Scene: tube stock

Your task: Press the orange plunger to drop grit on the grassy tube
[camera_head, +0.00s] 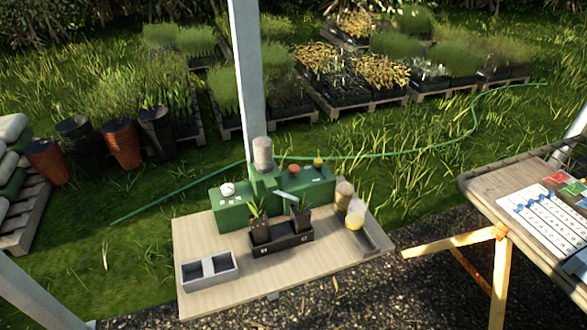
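A green dispenser (232,214) stands at the back of a wooden bench (340,262). The orange plunger (294,170) sits on top of its right part, beside a yellow knob (318,163). A clear hopper (263,155) rises from the middle of the dispenser. In front, a black tray (283,242) holds two dark tubes. The left tube (260,232) has broad green shoots. The right tube (301,218) has thinner growth that is too small to make out clearly, so I cannot tell surely which is the grassy one. Neither of my grippers is in view.
A grey two-part box (209,270) sits at the bench's front left. Jars (355,214) stand at its right end by a dark shallow tray (368,241). A metal post (247,80) rises behind the dispenser. Another table (490,185) with a chart stands at right.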

